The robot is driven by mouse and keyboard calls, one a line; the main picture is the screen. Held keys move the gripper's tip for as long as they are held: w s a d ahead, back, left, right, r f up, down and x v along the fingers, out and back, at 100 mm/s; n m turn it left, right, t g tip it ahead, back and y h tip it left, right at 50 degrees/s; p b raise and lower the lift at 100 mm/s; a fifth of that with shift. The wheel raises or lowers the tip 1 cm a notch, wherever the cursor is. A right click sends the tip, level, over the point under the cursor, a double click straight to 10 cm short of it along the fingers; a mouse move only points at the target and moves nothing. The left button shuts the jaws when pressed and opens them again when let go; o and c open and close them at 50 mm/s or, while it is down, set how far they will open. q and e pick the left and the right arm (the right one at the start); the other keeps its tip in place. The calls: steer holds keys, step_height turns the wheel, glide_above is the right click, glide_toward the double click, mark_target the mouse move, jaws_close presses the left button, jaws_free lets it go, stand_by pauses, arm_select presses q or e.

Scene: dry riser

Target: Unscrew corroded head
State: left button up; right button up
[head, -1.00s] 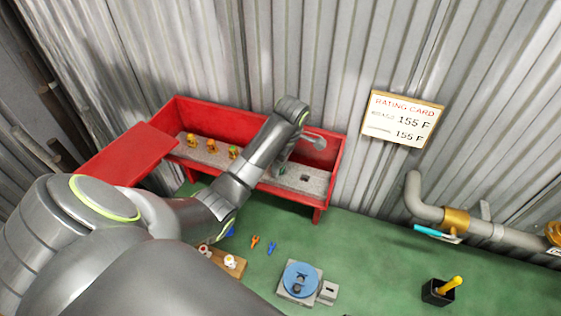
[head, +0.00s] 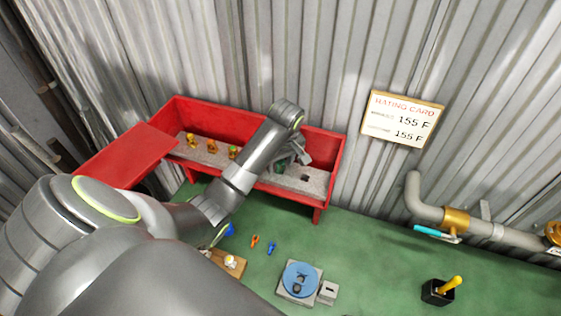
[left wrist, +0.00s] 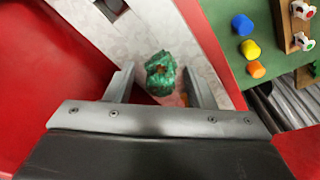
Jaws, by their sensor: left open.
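The corroded head (head: 281,168) is a small, rough green lump in the right part of the red box (head: 328,150). In the left wrist view the green head (left wrist: 161,73) shows against the pale liner, between the fingers. My left gripper (head: 299,152) is above it inside the box. In the left wrist view my left gripper (left wrist: 160,88) is open, with one finger on each side of the head. I cannot tell whether either finger touches it. My right gripper is not in view.
Several brass-coloured heads (head: 212,146) stand in the box's left part. A dark square hole (head: 305,179) is beside the green head. On the green bench are a blue disc fixture (head: 300,279), a wooden rack (head: 232,264) and a black cup (head: 437,292). A pipe (head: 430,211) runs at right.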

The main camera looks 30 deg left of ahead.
arm_select(q)
steer(key=m, duration=0.4)
steer(key=shift+m+t, duration=0.3)
steer(key=m+h, duration=0.1)
steer(key=m, duration=0.4)
jaws_close()
steer(key=n, duration=0.3)
steer(key=shift+n, duration=1.3)
steer(key=shift+y, duration=0.3)
